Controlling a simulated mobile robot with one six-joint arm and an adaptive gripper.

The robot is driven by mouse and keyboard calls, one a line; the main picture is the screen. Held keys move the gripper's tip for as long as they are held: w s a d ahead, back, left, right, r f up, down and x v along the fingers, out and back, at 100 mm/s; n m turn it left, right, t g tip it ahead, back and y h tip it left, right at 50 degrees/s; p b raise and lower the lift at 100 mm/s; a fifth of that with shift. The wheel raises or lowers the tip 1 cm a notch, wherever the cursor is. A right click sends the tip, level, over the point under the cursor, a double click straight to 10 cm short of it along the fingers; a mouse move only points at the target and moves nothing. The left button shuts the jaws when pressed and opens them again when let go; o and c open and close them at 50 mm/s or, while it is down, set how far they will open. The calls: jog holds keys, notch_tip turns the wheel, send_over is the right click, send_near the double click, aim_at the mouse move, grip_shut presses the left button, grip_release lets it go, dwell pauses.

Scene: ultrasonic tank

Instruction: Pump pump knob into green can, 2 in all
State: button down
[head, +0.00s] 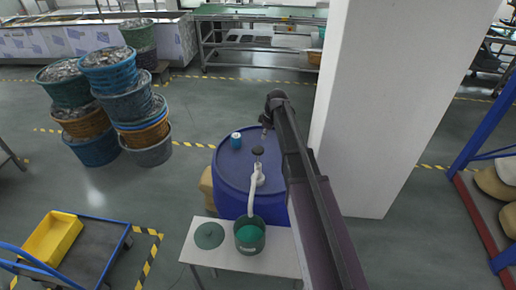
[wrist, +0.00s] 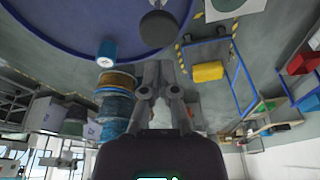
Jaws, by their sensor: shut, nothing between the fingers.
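The dark round pump knob (head: 258,151) sits on top of the pump on the blue drum (head: 228,180). A white spout (head: 252,196) runs from the pump down to the open green can (head: 250,247) on the white table. A brighter green shows inside the can; I cannot tell what it is. My gripper (head: 267,128) is over the far side of the drum, beyond the knob and apart from it. In the wrist view my gripper (wrist: 160,72) is shut and empty, with the knob (wrist: 158,28) ahead of its fingertips.
A small blue container (head: 236,141) stands on the drum, left of the knob. A green disc (head: 209,236) lies on the white table (head: 276,262) beside the can. A white pillar (head: 370,110) rises right of my arm. Stacked baskets (head: 120,90) stand left, across clear floor.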

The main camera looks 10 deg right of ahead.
jog(key=s+f+m+h+b, duration=0.1)
jog(key=s+f+m+b, duration=0.4)
jog(key=s+f+b, duration=0.6)
jog(key=s+a+f+m+g+h+b, duration=0.1)
jog(key=s+f+m+b, duration=0.3)
jog(key=s+f+b, duration=0.8)
notch_tip(320, 180, down, 8)
jog(key=b, duration=0.6)
jog(key=shift+s+a+r+m+b, duration=0.15)
jog(key=shift+s+m+b, duration=0.15)
jog(key=shift+m, duration=0.1)
jog(key=shift+s, duration=0.1)
dwell(2.1)
jog(key=shift+m, duration=0.9)
jog(key=s, duration=0.4)
jog(key=shift+s, duration=0.2)
